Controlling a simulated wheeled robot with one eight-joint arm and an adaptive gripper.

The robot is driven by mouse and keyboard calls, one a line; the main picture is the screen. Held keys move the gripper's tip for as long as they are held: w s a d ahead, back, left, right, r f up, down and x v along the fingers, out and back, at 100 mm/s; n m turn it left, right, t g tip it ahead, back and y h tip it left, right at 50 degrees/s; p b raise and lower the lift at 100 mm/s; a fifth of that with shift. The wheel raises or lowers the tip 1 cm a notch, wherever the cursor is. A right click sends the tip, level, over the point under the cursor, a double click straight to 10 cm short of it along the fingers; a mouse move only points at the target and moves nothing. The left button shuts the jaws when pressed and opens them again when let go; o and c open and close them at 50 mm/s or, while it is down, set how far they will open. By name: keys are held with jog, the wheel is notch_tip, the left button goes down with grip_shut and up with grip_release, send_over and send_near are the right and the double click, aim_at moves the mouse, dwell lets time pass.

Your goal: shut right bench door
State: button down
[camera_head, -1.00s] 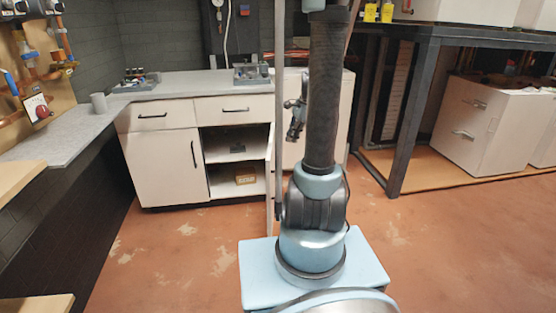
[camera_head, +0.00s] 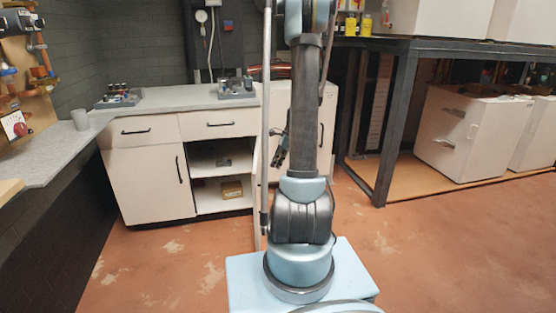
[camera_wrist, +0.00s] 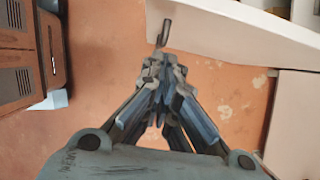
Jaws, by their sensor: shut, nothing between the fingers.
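The right bench door (camera_head: 257,190) stands open, seen nearly edge-on in the head view, partly behind my arm. Its compartment (camera_head: 215,160) is open, with shelves inside. My gripper (camera_head: 280,158) is just right of the door's edge, partly hidden by my arm. In the wrist view my gripper (camera_wrist: 160,68) has its fingers together and empty. A white panel (camera_wrist: 245,35), apparently the door, lies just above it, with a dark handle (camera_wrist: 163,33) close beyond the fingertips. I cannot tell whether they touch.
The left bench door (camera_head: 150,178) and the drawers are shut. A white cabinet (camera_head: 325,100) stands right of the bench, beside a dark metal rack (camera_head: 398,125). Red floor is clear in front.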

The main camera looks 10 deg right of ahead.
send_near(264, 185)
jog(key=f, duration=0.2)
jog(key=shift+w+a+r, duration=0.1)
jog(key=shift+w+a, duration=0.05)
jog(key=shift+a, duration=0.4)
jog(key=shift+w+a+r, duration=0.1)
jog(key=shift+w+a, duration=0.05)
jog(key=shift+a, duration=0.4)
jog(key=shift+w+a+r, duration=0.15)
jog(key=shift+a, duration=0.4)
jog(key=shift+a, duration=0.15)
